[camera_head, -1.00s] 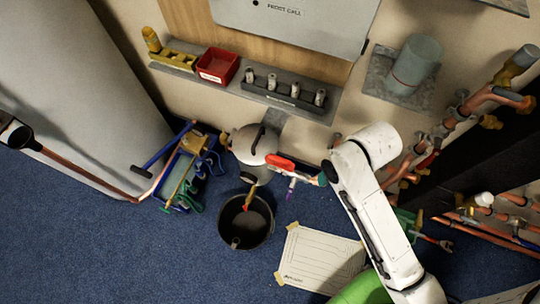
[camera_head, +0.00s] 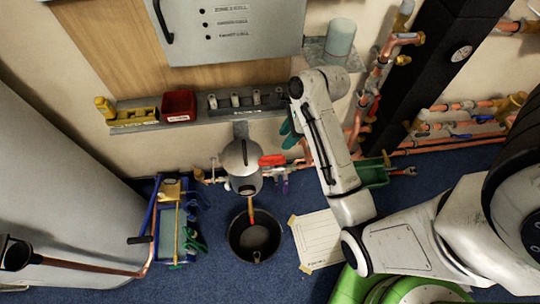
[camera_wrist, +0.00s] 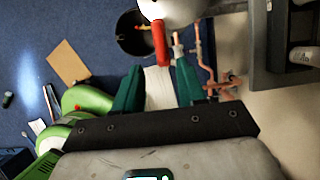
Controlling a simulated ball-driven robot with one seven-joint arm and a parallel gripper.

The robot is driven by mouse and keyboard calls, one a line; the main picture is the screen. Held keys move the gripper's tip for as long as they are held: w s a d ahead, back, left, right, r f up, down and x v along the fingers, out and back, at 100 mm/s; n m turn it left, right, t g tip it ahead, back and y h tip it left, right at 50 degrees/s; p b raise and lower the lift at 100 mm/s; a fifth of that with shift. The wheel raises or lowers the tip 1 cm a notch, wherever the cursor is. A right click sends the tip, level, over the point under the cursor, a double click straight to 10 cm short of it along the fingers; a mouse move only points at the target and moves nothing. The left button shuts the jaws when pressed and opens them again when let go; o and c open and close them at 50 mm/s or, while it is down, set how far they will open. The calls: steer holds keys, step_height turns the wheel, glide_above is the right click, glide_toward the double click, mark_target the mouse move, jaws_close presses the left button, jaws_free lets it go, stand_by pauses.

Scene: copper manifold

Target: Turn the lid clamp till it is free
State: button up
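A silver-grey canister (camera_head: 243,178) hangs at the wall, with a dark bar (camera_head: 244,152) across its domed top. That bar may be the lid clamp; I cannot tell for sure. A red lever (camera_head: 271,160) sticks out to the canister's right. In the wrist view the canister (camera_wrist: 168,8) is cut off by the top edge, and the red lever (camera_wrist: 160,42) shows beneath it. My gripper (camera_head: 288,132) is to the right of the canister, apart from it.
A black bucket (camera_head: 254,238) stands on the blue floor below the canister. A wall shelf (camera_head: 215,112) holds a red bin (camera_head: 179,105) and several fittings. Copper pipes (camera_head: 460,128) run along the wall at right. A white sheet (camera_head: 318,238) lies on the floor.

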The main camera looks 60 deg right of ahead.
mark_target(272, 156)
steer(key=b+x, duration=0.1)
steer(key=x, duration=0.9)
steer(key=shift+f, duration=0.1)
jaws_close()
